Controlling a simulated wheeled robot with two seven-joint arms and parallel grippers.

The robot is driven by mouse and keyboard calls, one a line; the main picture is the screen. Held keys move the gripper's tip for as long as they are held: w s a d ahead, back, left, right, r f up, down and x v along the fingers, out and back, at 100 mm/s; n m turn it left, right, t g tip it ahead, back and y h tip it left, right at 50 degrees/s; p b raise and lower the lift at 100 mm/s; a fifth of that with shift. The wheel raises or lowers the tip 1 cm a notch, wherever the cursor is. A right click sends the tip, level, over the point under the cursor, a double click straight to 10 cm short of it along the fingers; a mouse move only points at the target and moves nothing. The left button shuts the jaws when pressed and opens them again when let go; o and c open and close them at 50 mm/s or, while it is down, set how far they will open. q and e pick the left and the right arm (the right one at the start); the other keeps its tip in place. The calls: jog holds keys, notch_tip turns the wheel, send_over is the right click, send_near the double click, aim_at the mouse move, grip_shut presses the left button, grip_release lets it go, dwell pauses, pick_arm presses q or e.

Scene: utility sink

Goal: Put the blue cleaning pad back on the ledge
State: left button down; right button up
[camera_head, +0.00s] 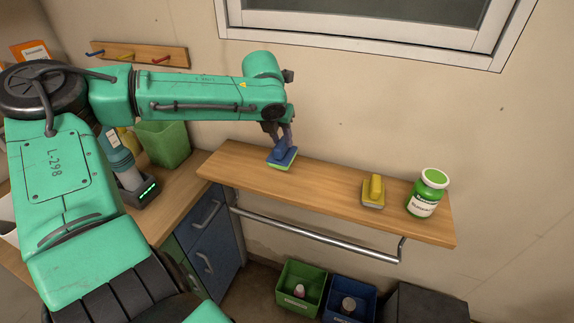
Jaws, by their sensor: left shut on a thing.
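The blue cleaning pad (283,158) has a blue top and a pale green underside. My left gripper (284,143) is shut on the pad's raised handle from above. The pad is at the left part of the wooden ledge (325,191); I cannot tell whether its underside touches the wood. A yellow cleaning pad (374,190) rests on the ledge further right. My right gripper is not in view.
A green-lidded jar (427,193) stands near the ledge's right end. A metal rail (310,236) runs below the ledge. Green (300,287) and blue (348,297) bins sit on the floor. The ledge between the two pads is clear.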

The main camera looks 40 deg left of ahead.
aim_at(279, 147)
pick_arm(q)
jog(key=x, duration=0.5)
jog(key=shift+s+f, duration=0.25)
jog(key=shift+s, duration=0.05)
notch_tip(279, 147, down, 4)
jog(key=shift+s+d+f, duration=0.1)
jog(key=shift+d, duration=0.05)
jog(key=c, duration=0.6)
grip_release()
jog(key=shift+f, duration=0.15)
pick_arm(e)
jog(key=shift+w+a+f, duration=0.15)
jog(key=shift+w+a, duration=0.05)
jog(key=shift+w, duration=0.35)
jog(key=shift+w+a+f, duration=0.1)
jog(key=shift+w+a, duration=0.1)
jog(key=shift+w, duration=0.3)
pick_arm(q)
jog(key=v, duration=1.2)
jog(key=shift+r+p, duration=0.25)
jog(key=shift+p, duration=0.15)
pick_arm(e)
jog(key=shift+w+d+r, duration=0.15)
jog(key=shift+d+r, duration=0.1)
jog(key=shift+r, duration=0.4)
